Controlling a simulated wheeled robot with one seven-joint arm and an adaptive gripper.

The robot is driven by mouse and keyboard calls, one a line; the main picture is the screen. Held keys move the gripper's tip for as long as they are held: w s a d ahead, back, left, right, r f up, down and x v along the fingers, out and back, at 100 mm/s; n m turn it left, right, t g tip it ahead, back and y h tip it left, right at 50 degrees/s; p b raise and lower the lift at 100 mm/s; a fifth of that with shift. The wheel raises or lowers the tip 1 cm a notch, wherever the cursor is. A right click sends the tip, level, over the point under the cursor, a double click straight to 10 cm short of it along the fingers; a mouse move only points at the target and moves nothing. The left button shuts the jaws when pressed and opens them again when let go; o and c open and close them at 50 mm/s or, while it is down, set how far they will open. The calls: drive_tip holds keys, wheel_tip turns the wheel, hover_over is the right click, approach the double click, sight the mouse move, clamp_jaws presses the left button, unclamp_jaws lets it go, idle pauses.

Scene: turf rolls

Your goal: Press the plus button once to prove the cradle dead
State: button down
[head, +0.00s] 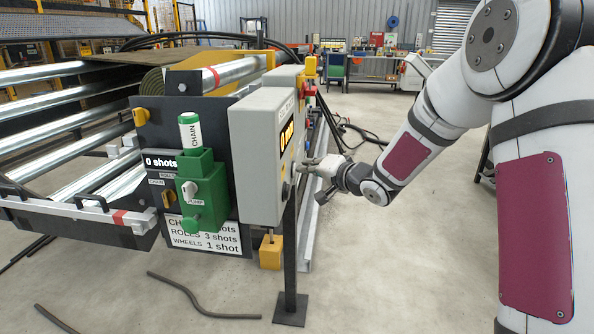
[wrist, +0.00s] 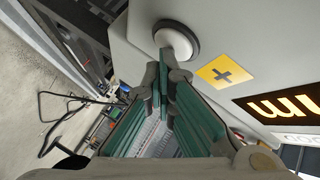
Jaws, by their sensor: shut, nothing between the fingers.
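The plus button shows in the wrist view as a round white button (wrist: 177,42) in a dark ring on the pale face of a control box. A yellow label with a black plus (wrist: 221,73) is beside it. My gripper (wrist: 163,52) is shut and empty, its green-padded fingers pointing at the button. The tips overlap the button's lower left edge in the picture; I cannot tell if they touch it. In the head view my gripper (head: 304,165) is at the right-hand face of the grey control box (head: 256,165). I cannot make out the button there.
A lit display (head: 287,136) is on the box face. The box stands on a dark post (head: 290,260). A green pump unit (head: 203,190) and a "0 shots" readout (head: 161,162) are on the roller cradle at left. Open floor lies right of the post.

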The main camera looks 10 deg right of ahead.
idle(0.3)
drive_tip(key=shift+s+d+p, duration=0.3)
drive_tip(key=shift+d+p, duration=0.35)
drive_tip(key=shift+d, duration=0.1)
drive_tip(key=shift+d, duration=0.15)
drive_tip(key=shift+s+d+p, duration=0.25)
drive_tip(key=shift+d+p, duration=0.25)
drive_tip(key=shift+d, duration=0.25)
drive_tip(key=shift+s+d+p, duration=0.25)
drive_tip(key=shift+d+p, duration=0.25)
drive_tip(key=shift+d, duration=0.25)
drive_tip(key=shift+s+d+p, duration=0.25)
drive_tip(key=shift+d+p, duration=0.25)
drive_tip(key=shift+d, duration=0.25)
